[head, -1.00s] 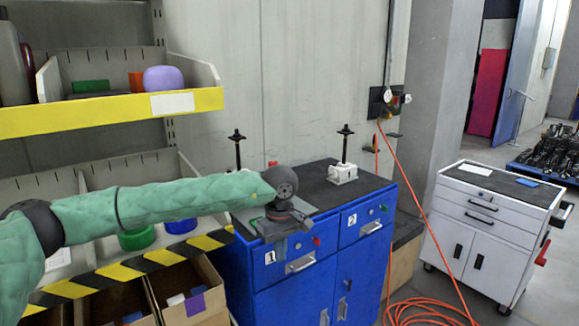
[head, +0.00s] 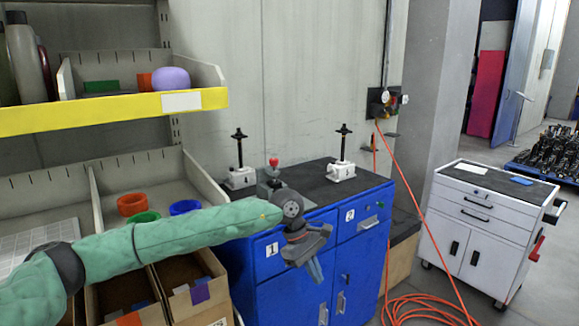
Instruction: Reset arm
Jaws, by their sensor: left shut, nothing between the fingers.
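My left arm reaches in from the left in a green sleeve. Its gripper (head: 314,268) points down in front of the blue cabinet (head: 374,262), near the drawer marked 1, shut and holding nothing. Two screw jacks with white bases and black upright spindles stand on the cabinet's dark top: the left jack (head: 240,178) at the back left, the right jack (head: 341,170) near the middle. A grey device with a red knob (head: 273,161) stands between them, partly hidden behind my wrist. My right gripper is out of view.
A shelf with a yellow front (head: 120,112) and bins stands at left, with orange, green and blue rings below. Cardboard boxes (head: 190,287) sit under my arm. A white tool cart (head: 485,230) stands at right; an orange hose (head: 430,305) coils on the floor between.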

